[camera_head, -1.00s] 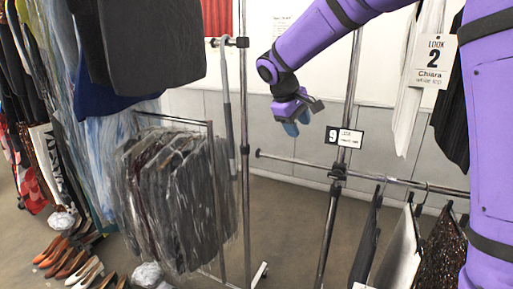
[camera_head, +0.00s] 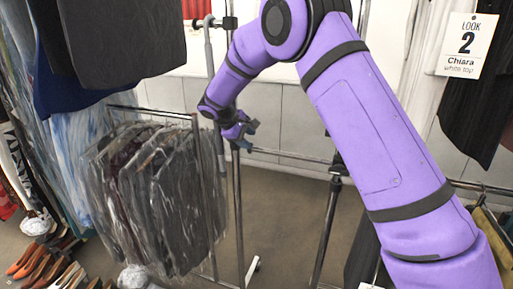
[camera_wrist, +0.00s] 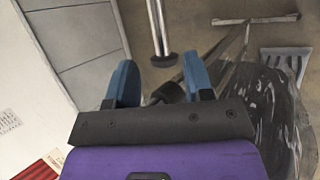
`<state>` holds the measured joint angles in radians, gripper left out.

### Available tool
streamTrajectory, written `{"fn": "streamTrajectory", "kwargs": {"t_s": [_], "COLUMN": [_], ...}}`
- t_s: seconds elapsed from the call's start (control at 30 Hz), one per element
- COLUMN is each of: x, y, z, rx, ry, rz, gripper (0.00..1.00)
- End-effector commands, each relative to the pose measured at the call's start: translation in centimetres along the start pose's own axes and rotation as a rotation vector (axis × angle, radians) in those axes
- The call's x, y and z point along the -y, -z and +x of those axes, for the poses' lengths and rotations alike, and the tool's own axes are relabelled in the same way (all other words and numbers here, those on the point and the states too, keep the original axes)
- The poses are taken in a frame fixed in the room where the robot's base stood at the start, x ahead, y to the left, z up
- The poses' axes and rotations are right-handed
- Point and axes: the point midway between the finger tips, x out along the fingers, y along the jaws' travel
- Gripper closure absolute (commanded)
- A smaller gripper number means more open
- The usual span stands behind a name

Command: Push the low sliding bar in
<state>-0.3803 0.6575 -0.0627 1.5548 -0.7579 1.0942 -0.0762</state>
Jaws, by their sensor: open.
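The low sliding bar (camera_head: 293,156) is a thin chrome tube running sideways through a clamp on an upright post. My gripper (camera_head: 248,135) is at its left end in the head view, where it hides the bar's tip. In the wrist view, a chrome tube with a black end cap, which looks like this bar (camera_wrist: 157,25), stands ahead of the gap between my open blue fingers (camera_wrist: 159,82). The cap looks apart from the fingers; I cannot tell the exact distance. Nothing is held.
Bagged dark garments (camera_head: 155,195) hang just left of my gripper, with an upright pole (camera_head: 238,215) beside it. A "Look 2" tag (camera_head: 464,45) hangs at right with dark clothes. Shoes (camera_head: 35,265) stand at lower left. Grey floor is open below the bar.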

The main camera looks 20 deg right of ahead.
Motion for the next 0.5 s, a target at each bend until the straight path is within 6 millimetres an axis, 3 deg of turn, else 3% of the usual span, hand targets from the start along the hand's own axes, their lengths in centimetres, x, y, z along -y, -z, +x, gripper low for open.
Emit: {"fn": "streamTrajectory", "kwargs": {"t_s": [0.2, 0.5], "x": [0.0, 0.0], "y": [-0.1, -0.1], "z": [3.8, 6.2], "rx": [0.002, 0.000], "ry": [0.002, 0.001], "rz": [0.001, 0.001], "gripper": [0.53, 0.53]}}
